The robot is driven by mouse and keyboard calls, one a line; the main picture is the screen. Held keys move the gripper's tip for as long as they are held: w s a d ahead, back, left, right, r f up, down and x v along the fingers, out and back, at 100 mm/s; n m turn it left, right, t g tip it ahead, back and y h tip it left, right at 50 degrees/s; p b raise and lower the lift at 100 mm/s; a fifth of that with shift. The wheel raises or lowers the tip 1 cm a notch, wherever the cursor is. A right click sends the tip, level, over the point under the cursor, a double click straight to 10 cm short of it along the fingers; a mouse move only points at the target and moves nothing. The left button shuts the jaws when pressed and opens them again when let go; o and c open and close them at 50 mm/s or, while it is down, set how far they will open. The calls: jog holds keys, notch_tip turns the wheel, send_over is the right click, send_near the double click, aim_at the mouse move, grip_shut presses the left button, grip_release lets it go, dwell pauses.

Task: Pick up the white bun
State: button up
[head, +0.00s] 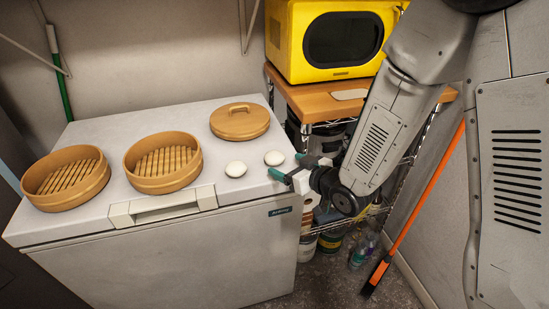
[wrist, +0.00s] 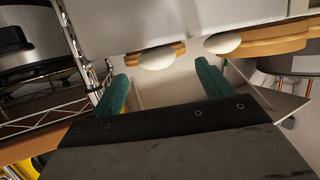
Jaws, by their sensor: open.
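Two white buns lie on the white chest freezer's lid (head: 90,130). In the head view, one bun (head: 236,169) is left of the other bun (head: 274,158), which is nearer my gripper (head: 288,167). My gripper is open and empty at the freezer's right front edge, its green fingers pointing left toward the buns and apart from them. In the wrist view, one bun (wrist: 158,57) shows beyond the gap between the fingers (wrist: 160,86). The other bun (wrist: 222,43) shows beyond the right finger. The wrist picture appears upside down.
Two open round steamer baskets, one at far left (head: 42,203) and one nearer the middle (head: 138,184), stand on the freezer. A round wooden lid (head: 240,128) lies behind the buns. A yellow microwave (head: 290,55) stands on a wire rack with a wooden top (head: 318,101) at right.

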aim_at(280, 159)
jog(key=x, duration=0.7)
jog(key=shift+w+r, duration=0.1)
jog(key=shift+w, duration=0.35)
jog(key=shift+d, duration=0.1)
jog(key=c, duration=1)
